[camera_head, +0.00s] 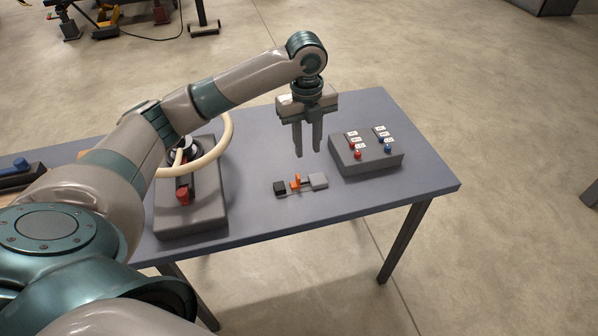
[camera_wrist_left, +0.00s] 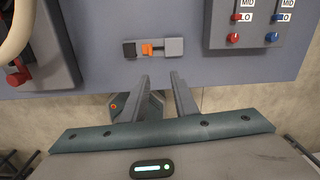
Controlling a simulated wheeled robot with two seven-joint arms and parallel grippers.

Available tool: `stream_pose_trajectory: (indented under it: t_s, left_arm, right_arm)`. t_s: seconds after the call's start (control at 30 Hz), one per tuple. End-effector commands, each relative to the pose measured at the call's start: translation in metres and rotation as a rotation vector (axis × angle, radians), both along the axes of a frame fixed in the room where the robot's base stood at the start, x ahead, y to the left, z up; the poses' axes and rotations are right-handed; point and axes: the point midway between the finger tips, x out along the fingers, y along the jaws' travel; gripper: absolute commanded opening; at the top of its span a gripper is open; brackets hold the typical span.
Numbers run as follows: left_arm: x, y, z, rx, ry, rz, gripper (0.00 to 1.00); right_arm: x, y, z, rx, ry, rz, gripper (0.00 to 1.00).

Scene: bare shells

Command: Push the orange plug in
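The orange plug (camera_head: 296,181) stands on a small fixture on the blue-grey table, between a black block (camera_head: 280,188) and a light grey block (camera_head: 318,181). In the left wrist view the plug (camera_wrist_left: 147,49) sits nearer the black block, and a thin part of it points toward the grey block. I cannot tell whether its tip enters the grey block. My left gripper (camera_head: 308,153) points down above and behind the fixture, its two fingers apart and empty. The fingers (camera_wrist_left: 160,77) show below the fixture in the wrist view. My right gripper is not in view.
A grey box with red and blue switches (camera_head: 366,155) stands right of the fixture. A grey unit with a red part (camera_head: 190,215) and a cream hose (camera_head: 222,150) stands to the left. The table's front edge (camera_head: 300,222) is close to the fixture; the table around it is clear.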

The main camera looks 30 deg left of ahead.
Motion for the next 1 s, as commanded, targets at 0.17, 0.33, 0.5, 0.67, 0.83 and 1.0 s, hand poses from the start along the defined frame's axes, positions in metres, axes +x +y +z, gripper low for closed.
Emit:
stream_pose_trajectory:
  t_s: [0.17, 0.33, 0.5, 0.67, 0.83, 1.0]
  left_arm:
    - [0.005, 0.027, 0.037, 0.018, 0.019, -0.066, 0.27]
    - [0.004, 0.034, 0.047, 0.019, 0.028, -0.089, 0.27]
    - [0.004, 0.033, 0.046, 0.019, 0.028, -0.089, 0.27]
    - [0.004, 0.033, 0.046, 0.019, 0.028, -0.088, 0.27]
    - [0.004, 0.033, 0.040, 0.020, 0.029, -0.088, 0.27]
    - [0.004, 0.033, 0.024, 0.019, 0.032, -0.087, 0.27]
  right_arm:
    - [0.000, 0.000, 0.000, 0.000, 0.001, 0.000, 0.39]
    - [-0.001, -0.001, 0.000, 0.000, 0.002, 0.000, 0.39]
    - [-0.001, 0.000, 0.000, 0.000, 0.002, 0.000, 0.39]
    - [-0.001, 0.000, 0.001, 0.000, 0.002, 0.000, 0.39]
    - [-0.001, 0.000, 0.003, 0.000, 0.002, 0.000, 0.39]
    - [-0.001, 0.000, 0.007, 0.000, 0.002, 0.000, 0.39]
